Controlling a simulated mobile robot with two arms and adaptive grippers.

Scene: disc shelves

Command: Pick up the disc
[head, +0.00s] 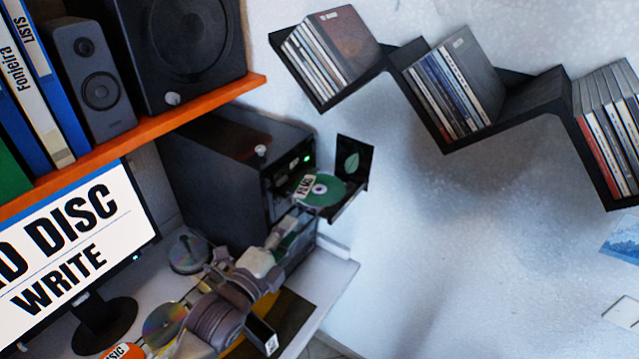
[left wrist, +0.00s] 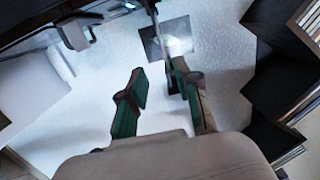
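A green disc (head: 321,190) with a white label lies on the open tray (head: 347,204) of the black computer tower (head: 225,165). My left gripper (head: 298,219) is just below and in front of the tray, close to the disc. In the left wrist view my left gripper (left wrist: 158,72) has its two fingers apart, with white wall showing between them. A thin dark edge, perhaps the tray or disc seen edge-on, reaches down near the right finger. I cannot tell whether it touches. My right gripper is not in view.
A dark square with a leaf picture (head: 354,162) stands behind the tray. Clear discs (head: 188,253) and a shiny disc (head: 163,322) lie on the desk beside the monitor (head: 75,240). An orange shelf (head: 130,145) with speakers is above; black zigzag wall shelves (head: 445,142) hold cases.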

